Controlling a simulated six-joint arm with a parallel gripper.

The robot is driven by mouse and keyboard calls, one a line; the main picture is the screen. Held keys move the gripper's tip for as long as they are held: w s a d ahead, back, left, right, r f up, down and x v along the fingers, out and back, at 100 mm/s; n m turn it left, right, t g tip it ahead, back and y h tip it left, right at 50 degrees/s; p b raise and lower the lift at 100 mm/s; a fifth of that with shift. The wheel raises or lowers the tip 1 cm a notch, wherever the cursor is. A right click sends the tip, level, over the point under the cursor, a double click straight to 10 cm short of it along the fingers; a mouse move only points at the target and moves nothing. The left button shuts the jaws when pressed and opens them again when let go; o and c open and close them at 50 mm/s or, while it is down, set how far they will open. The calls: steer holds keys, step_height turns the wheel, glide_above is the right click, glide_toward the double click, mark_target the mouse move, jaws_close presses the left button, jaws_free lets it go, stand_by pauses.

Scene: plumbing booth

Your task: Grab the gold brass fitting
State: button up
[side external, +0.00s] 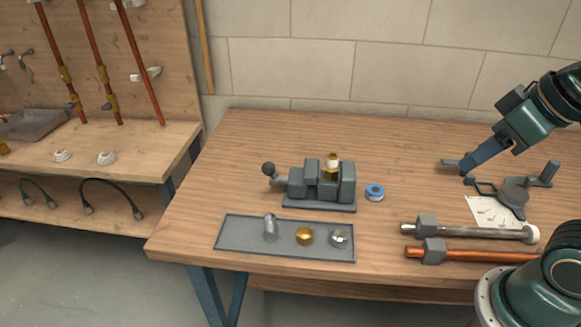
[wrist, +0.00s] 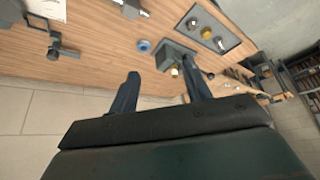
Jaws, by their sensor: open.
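The gold brass fitting (side external: 304,236) is a small rounded piece on a grey tray (side external: 233,250) at the front of the bench. It sits between a grey upright fitting (side external: 270,228) and a silver fitting (side external: 339,238). The wrist view also shows the gold fitting (wrist: 206,33), beyond my fingers. My gripper (side external: 456,165) is open and empty, above the right part of the bench, well to the right of and behind the tray. In the wrist view, my gripper's fingers (wrist: 162,72) are spread apart with nothing between them.
A grey vise (side external: 320,186) behind the tray holds a brass piece with a white band (side external: 332,165). A blue tape roll (side external: 375,192) lies beside it. The bench's left part is clear.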

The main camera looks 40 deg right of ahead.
steer(key=w+a+r+m+g, duration=0.1)
steer(key=w+r+m+g, duration=0.25)
steer(key=w+m, duration=0.8)
steer(key=w+f+m+g, duration=0.1)
steer(key=w+f+m, duration=0.2)
steer(key=w, duration=0.5)
steer(key=w+f+m+g+y, duration=0.1)
steer(key=w+f+m, duration=0.2)
steer(key=w, duration=0.6)
steer(key=shift+w+d+f, duration=0.15)
steer(key=shift+w+d, duration=0.1)
steer(key=shift+d, duration=0.2)
steer(key=shift+f+m, duration=0.1)
steer(key=shift+m, duration=0.15)
glide_above(333, 155)
steer(key=f, duration=0.7)
steer(key=shift+d+f, duration=0.3)
steer(key=shift+f, duration=0.35)
